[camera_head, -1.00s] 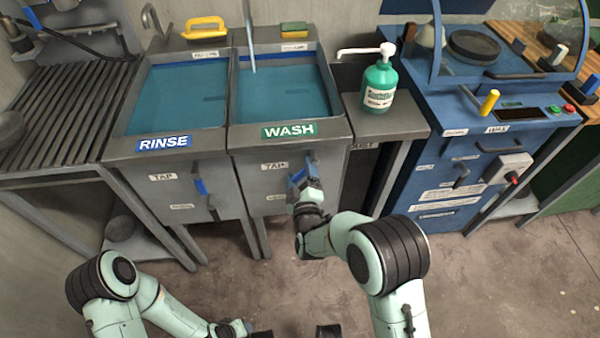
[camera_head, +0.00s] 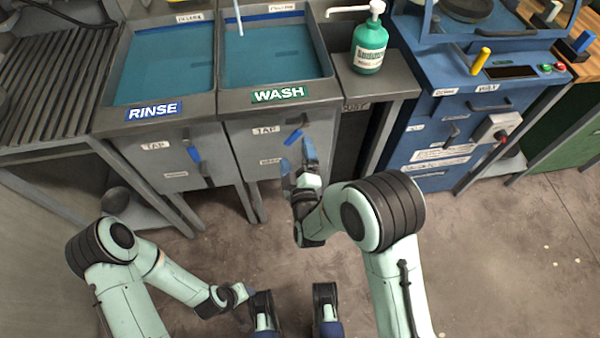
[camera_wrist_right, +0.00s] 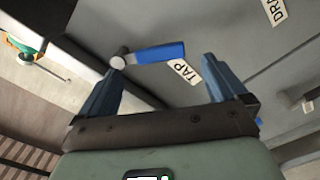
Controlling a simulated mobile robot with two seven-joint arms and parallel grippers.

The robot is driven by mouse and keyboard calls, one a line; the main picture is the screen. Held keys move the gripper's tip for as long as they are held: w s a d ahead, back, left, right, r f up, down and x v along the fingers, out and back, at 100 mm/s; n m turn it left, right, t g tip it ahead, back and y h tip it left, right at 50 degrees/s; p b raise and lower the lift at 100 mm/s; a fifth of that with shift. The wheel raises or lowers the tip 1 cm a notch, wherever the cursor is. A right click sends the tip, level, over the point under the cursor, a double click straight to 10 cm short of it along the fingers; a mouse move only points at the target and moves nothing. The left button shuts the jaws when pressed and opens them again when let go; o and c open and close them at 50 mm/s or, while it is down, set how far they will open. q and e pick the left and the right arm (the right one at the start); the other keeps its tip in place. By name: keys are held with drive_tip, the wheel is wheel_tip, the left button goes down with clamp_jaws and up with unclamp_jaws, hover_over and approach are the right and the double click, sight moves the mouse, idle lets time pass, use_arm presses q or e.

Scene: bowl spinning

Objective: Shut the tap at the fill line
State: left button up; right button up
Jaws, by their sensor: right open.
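The wash basin (camera_head: 318,88) holds blue water, and a thin stream (camera_head: 239,18) falls into it. Its tap lever (camera_head: 293,137), blue on a grey pivot, slants on the front panel beside the TAP label. My right gripper (camera_head: 299,163) is open just below and in front of it. In the right wrist view, the blue lever (camera_wrist_right: 160,53) lies across beyond the fingertips of my open gripper (camera_wrist_right: 163,66), its pivot close to the left fingertip. No contact is clear. My left arm is low in the head view; its gripper (camera_head: 240,294) is hard to make out.
The rinse basin (camera_head: 125,98) stands left with its own blue tap lever (camera_head: 194,153). A green soap bottle (camera_head: 369,48) stands right of the wash basin. The blue wax cabinet (camera_head: 435,105) is further right. The floor in front is clear.

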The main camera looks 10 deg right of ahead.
use_arm(q)
drive_tip(key=shift+s+d+r, duration=0.25)
drive_tip(key=shift+s+r, duration=0.05)
drive_tip(key=shift+s, duration=0.2)
use_arm(e)
drive_tip(key=s, duration=0.6)
drive_tip(key=shift+s, duration=0.4)
drive_tip(key=shift+d, duration=0.1)
